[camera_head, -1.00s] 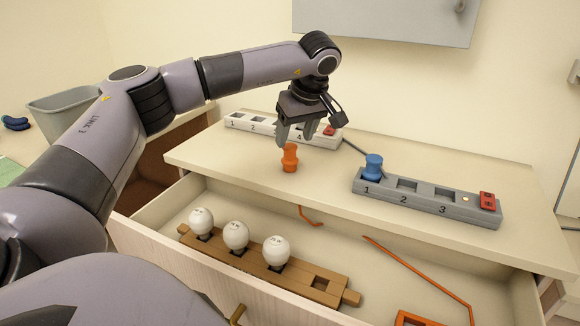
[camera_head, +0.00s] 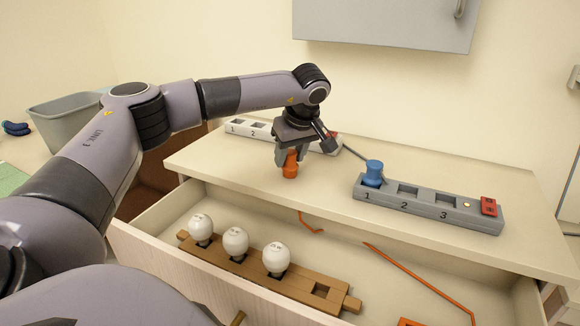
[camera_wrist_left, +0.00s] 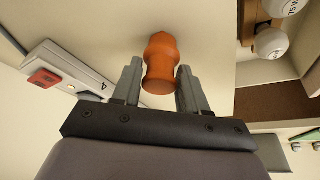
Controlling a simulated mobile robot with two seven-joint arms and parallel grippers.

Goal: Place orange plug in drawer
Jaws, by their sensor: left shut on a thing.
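The orange plug (camera_head: 290,169) stands upright on the cabinet top near its front edge. My left gripper (camera_head: 288,160) has come down over it from above, with its fingers on either side of the plug's upper part. In the left wrist view the orange plug (camera_wrist_left: 160,62) sits between the two fingers of the left gripper (camera_wrist_left: 160,85), which is shut on it. The drawer (camera_head: 215,281) below is pulled open. My right gripper is not in view.
In the drawer lie a wooden holder (camera_head: 299,289) with several white bulbs (camera_head: 236,241) and an orange bent rod (camera_head: 420,280). A grey power strip (camera_head: 425,212) with a blue plug (camera_head: 374,172) is to the right. A white strip (camera_head: 235,127) lies behind the gripper.

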